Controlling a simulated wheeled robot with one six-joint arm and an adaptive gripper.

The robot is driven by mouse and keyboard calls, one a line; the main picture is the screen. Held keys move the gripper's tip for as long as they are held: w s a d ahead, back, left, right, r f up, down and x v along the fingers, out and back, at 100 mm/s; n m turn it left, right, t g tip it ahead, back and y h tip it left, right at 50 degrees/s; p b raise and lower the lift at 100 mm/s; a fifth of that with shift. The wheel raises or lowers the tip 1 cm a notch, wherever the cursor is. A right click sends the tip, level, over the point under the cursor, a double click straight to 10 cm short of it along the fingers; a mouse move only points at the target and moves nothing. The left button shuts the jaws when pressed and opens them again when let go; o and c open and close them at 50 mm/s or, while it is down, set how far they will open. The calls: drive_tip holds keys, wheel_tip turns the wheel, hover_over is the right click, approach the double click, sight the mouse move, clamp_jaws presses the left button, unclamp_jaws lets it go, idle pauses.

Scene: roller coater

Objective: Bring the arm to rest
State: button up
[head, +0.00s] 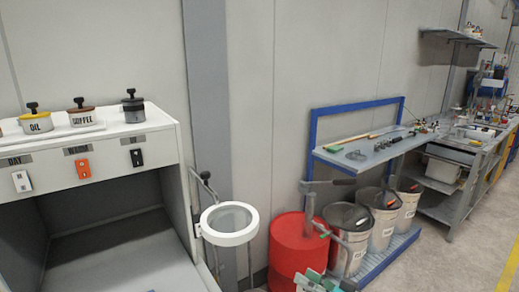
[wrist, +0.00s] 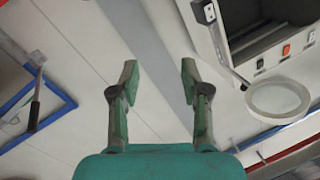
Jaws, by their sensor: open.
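My gripper (wrist: 158,68) is open in the wrist view, its two green fingers apart with nothing between them. Behind the fingers are only the pale wall panels and a grey pillar. In the head view a green part of my gripper (head: 314,281) shows at the bottom edge, in front of the red drum (head: 294,245). Most of my arm is out of the frame.
A white cabinet (head: 165,128) with labelled pots and switches stands at left. A round white-rimmed dish (head: 207,229) stands beside it; it also shows in the wrist view (wrist: 254,108). Several lidded bins (head: 349,246) and a blue-framed bench (head: 333,156) are at right. Floor at far right is clear.

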drive_tip(key=s+d+f+m+t+h, duration=0.15)
drive_tip(key=s+f+m+h, duration=0.35)
drive_tip(key=s+f, duration=0.7)
drive_tip(key=s+d+f+m+h, duration=0.2)
drive_tip(key=s+f+h, duration=0.3)
drive_tip(key=s+f, duration=0.5)
drive_tip(key=s+r+n, duration=0.1)
drive_tip(key=s+r, duration=0.3)
drive_tip(key=s, duration=0.5)
drive_tip(key=s+d+r+n+t+h, duration=0.1)
drive_tip(key=s+r, duration=0.3)
drive_tip(key=s, duration=0.5)
drive_tip(key=s+d+r+n+h, duration=0.1)
drive_tip(key=s+r, duration=0.3)
drive_tip(key=s, duration=0.5)
drive_tip(key=shift+d, duration=0.2)
